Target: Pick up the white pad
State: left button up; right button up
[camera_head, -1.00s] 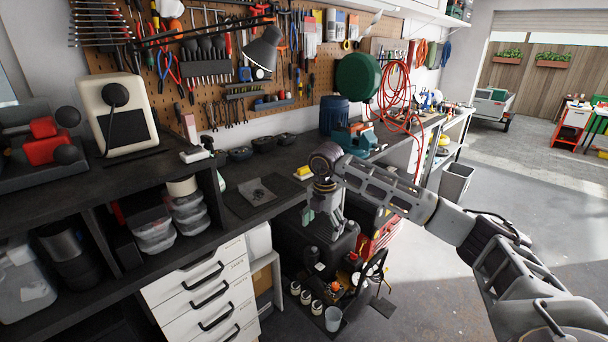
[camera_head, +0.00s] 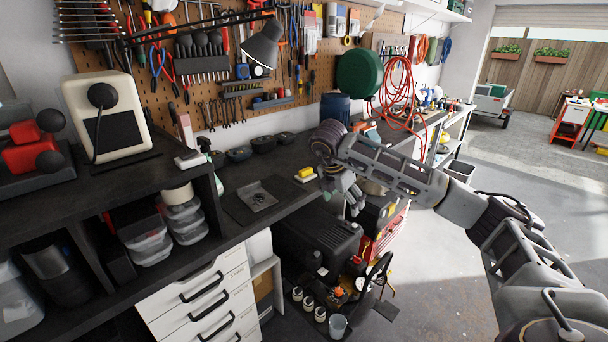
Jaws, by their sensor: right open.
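A small white pad (camera_head: 305,179) lies on the dark bench near its front edge, with a yellow block (camera_head: 305,172) on top of it. My right gripper (camera_head: 352,201) is just right of the pad, past the bench's front edge as seen here, fingers pointing down. It is open, and nothing shows between its fingers. It does not appear to touch the pad. My left gripper is out of view.
A dark mat with a grey metal piece (camera_head: 257,196) lies left of the pad. A blue container (camera_head: 334,109) stands at the back. A black case (camera_head: 318,242) is below the bench.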

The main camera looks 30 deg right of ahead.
aim_at(307, 174)
jog(key=i+l, duration=0.1)
jog(key=i, duration=0.55)
jog(key=i+l, duration=0.15)
jog(key=i, duration=0.5)
